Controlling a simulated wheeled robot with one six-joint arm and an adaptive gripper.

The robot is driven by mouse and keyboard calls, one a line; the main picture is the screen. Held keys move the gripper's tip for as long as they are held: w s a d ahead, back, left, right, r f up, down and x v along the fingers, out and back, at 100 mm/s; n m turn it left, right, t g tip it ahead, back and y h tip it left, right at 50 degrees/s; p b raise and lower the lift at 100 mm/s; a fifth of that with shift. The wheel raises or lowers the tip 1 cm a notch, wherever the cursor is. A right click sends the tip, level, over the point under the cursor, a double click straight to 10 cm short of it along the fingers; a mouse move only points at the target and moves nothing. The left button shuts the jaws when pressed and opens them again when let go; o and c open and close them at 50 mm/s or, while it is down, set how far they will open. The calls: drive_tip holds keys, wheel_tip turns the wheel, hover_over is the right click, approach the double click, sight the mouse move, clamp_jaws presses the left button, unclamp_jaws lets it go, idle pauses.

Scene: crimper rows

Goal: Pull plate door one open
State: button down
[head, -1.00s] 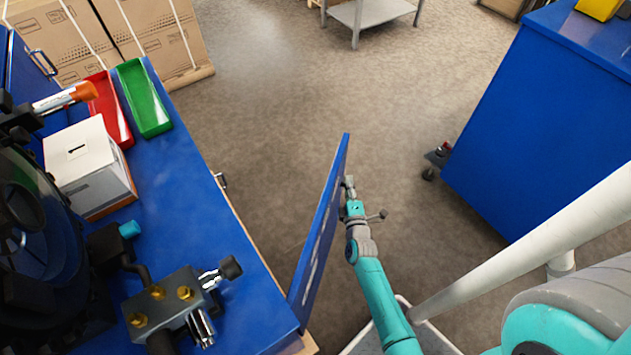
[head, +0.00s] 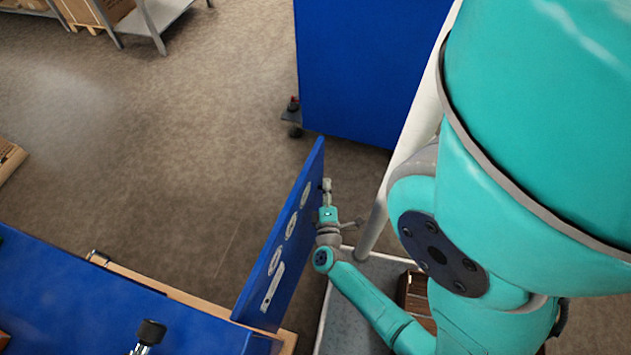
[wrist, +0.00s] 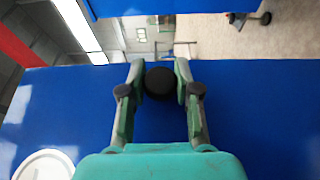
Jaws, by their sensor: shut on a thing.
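The blue plate door (head: 281,241) stands swung out from the front of the blue bench, with pale round and oblong marks on the face turned from my arm. My gripper (head: 326,187) is at the door's outer face, near its free edge. In the wrist view, my gripper's fingers (wrist: 159,82) are on either side of a round black knob (wrist: 159,82) on the blue door surface (wrist: 70,100). They are shut on the knob. In the head view the knob is hidden by the gripper.
A large blue cabinet (head: 355,70) stands at the back. A grey shelf stand (head: 150,22) is at upper left. Open floor (head: 170,140) lies between them.

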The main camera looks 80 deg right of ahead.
drive_tip(key=shift+s+a+m+g, duration=0.15)
drive_tip(key=shift+s+g, duration=0.1)
drive_tip(key=shift+s, duration=0.35)
drive_tip(key=shift+s+a+m+g, duration=0.15)
drive_tip(key=shift+s+g, duration=0.1)
drive_tip(key=shift+s, duration=0.35)
drive_tip(key=c, duration=0.8)
unclamp_jaws()
drive_tip(key=shift+c, duration=0.2)
drive_tip(key=shift+a, duration=0.15)
drive_tip(key=s+a, duration=0.2)
drive_tip(key=a, duration=0.9)
drive_tip(key=shift+a, duration=0.25)
drive_tip(key=shift+s, duration=0.15)
